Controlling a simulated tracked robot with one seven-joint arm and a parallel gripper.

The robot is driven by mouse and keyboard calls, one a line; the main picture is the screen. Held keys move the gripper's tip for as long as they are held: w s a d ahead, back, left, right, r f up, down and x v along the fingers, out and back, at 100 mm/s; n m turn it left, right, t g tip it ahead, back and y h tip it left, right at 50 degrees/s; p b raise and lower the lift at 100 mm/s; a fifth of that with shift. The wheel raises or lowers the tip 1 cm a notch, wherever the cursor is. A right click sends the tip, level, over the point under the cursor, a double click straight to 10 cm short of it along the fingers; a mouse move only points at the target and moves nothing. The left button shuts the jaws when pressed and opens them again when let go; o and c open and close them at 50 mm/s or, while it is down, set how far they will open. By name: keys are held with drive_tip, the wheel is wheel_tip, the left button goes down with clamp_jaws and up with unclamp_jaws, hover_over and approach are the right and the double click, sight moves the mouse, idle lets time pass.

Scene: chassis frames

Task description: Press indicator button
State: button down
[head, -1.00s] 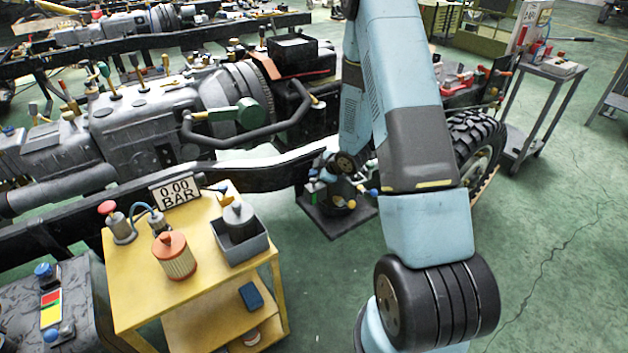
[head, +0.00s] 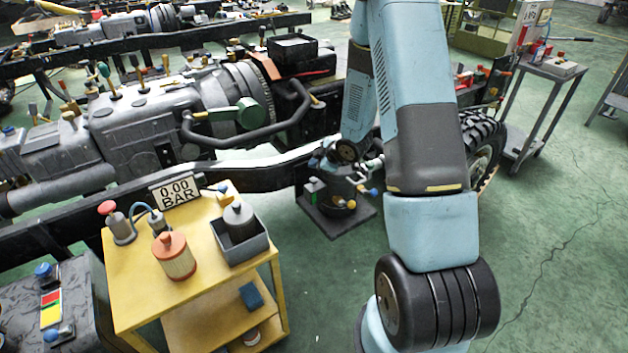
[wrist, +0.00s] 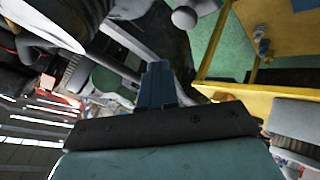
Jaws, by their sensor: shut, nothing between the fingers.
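My gripper (wrist: 158,68) shows in the wrist view as two blue fingers closed together with nothing between them. In the head view it is hard to make out near the end of my arm, above the small black stand and right of the yellow cart (head: 118,285). On the cart stand a red-topped button post (head: 108,208), a sign reading 0.00 BAR (head: 175,191) and a small yellow piece beside the sign. I cannot tell which of these is the indicator button. The gripper is apart from the cart, whose yellow edge also shows in the wrist view (wrist: 290,45).
An orange-topped filter (head: 174,258) and a grey bin (head: 247,250) stand on the cart. The black stand (head: 338,212) is on the floor. A grey box (head: 85,300) with blue knobs is at left.

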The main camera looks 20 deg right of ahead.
drive_tip(key=shift+r, duration=0.75)
drive_tip(key=shift+w+r, duration=0.1)
drive_tip(key=shift+r, duration=0.15)
drive_tip(key=s+d+r+m+h, duration=0.2)
drive_tip(key=s+r+m, duration=0.1)
drive_tip(key=r, duration=0.5)
drive_tip(key=s+d+r+m+h, duration=0.15)
drive_tip(key=s+r, duration=0.25)
drive_tip(key=r, duration=0.5)
drive_tip(key=s+d+r+m+h, duration=0.1)
drive_tip(key=s+r+m+h, duration=0.2)
drive_tip(key=r, duration=0.5)
drive_tip(key=s+a+r+m, duration=0.1)
drive_tip(key=s+r+m, duration=0.1)
drive_tip(key=s, duration=0.6)
drive_tip(key=s+a+r+m+g+y, duration=0.1)
drive_tip(key=s+a+r+m, duration=0.1)
drive_tip(key=s+r, duration=0.3)
drive_tip(key=s+a+r+m+g+y, duration=0.1)
drive_tip(key=s+r+m, duration=0.2)
drive_tip(key=s, duration=1)
drive_tip(key=shift+a+r, duration=0.2)
drive_tip(key=shift+a, duration=0.15)
drive_tip(key=shift+s+m, duration=0.1)
drive_tip(key=shift+m, duration=0.15)
